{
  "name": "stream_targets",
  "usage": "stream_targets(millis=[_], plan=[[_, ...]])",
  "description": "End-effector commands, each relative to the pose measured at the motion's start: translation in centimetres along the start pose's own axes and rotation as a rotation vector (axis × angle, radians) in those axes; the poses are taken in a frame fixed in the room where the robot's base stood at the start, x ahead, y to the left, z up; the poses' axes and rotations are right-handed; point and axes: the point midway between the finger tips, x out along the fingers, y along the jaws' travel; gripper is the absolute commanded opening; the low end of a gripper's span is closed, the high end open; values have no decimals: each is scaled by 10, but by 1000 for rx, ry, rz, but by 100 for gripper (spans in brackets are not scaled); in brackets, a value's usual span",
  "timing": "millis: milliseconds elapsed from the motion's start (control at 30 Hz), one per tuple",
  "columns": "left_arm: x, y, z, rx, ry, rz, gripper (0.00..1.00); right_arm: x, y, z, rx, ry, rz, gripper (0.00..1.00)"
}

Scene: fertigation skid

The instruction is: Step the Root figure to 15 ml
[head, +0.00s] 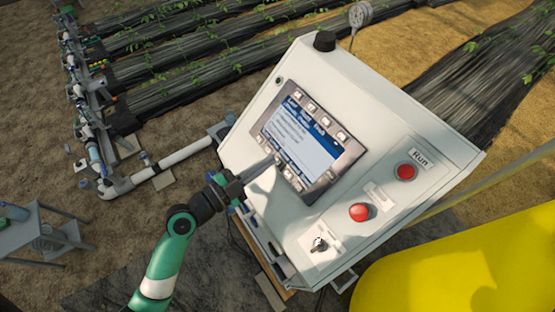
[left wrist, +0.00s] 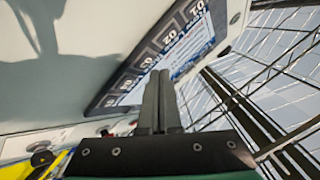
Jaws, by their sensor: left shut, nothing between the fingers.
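The control panel's screen (head: 303,143) sits in a dark frame on a white sloped cabinet. It has a blue header and lines of text; the figures are too small to read. Grey keys line the frame's upper edge (head: 320,115) and lower edge (head: 289,179). My left gripper (head: 274,160) is shut and empty, its tips at the lower row of keys. In the left wrist view, the shut fingers (left wrist: 158,74) overlap the edge of the screen unit (left wrist: 188,47). I cannot tell whether they touch a key. My right gripper is not in view.
The cabinet (head: 372,100) also carries a red button (head: 405,172) by a Run label, a larger red button (head: 361,212), a key switch (head: 319,243) and a black knob (head: 325,41). A yellow tank (head: 465,265) stands at lower right. Pipes (head: 165,163) run at left.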

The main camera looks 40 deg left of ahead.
Motion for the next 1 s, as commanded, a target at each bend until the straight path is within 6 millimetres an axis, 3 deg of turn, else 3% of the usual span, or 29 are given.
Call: stream_targets(millis=[1000], plan=[[6, 4, 4, 0, 0, 0, 0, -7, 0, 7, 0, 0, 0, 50]])
